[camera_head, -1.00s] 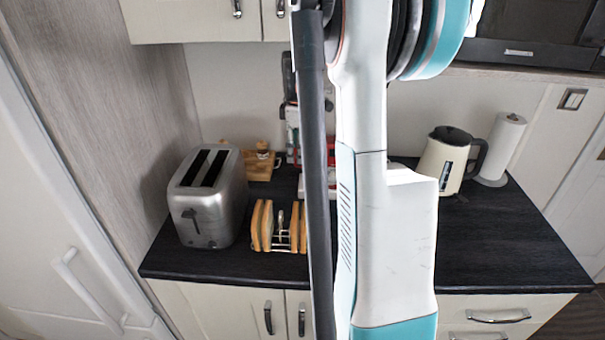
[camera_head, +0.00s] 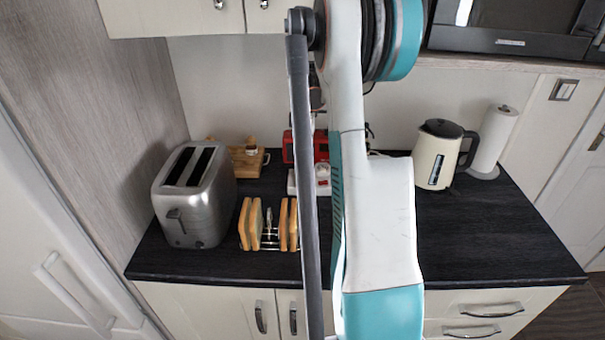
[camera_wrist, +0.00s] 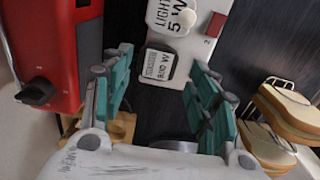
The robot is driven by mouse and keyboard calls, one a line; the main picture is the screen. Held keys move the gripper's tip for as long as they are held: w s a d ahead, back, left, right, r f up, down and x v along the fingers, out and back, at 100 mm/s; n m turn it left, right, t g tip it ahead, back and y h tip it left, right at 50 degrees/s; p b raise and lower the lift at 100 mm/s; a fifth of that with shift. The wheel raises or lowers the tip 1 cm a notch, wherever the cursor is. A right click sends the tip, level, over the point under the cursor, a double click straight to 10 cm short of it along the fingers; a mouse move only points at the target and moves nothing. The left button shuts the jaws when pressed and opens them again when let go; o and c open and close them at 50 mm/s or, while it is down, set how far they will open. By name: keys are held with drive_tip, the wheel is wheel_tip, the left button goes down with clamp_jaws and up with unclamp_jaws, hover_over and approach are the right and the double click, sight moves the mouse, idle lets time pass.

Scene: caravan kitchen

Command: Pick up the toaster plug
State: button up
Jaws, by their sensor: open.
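A silver toaster (camera_head: 197,200) stands at the left of the counter in the head view. A white power strip (camera_head: 322,171) lies behind my arm, partly hidden; it also shows in the wrist view (camera_wrist: 203,45). In the wrist view, a plug with an "800 W" label (camera_wrist: 160,65) sits at its near end, and a round plug marked "LIGHT 5 W" (camera_wrist: 172,18) sits farther along. I cannot read which plug is the toaster's. My gripper (camera_wrist: 158,72) is open and empty, its teal fingers on either side of the 800 W plug, apparently apart from it.
A toast rack (camera_head: 268,228) with bread slices stands right of the toaster. A red appliance (camera_wrist: 55,50) rises close to the gripper's left. A wooden stand (camera_head: 248,160) is behind. A cream kettle (camera_head: 440,155) and paper roll (camera_head: 495,140) stand right. The front-right counter is clear.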

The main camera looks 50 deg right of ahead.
sight(302, 172)
wheel_tip(302, 172, down, 5)
drive_tip(key=shift+d+f+b, duration=0.15)
drive_tip(key=shift+b, duration=0.95)
drive_tip(key=c, duration=0.8)
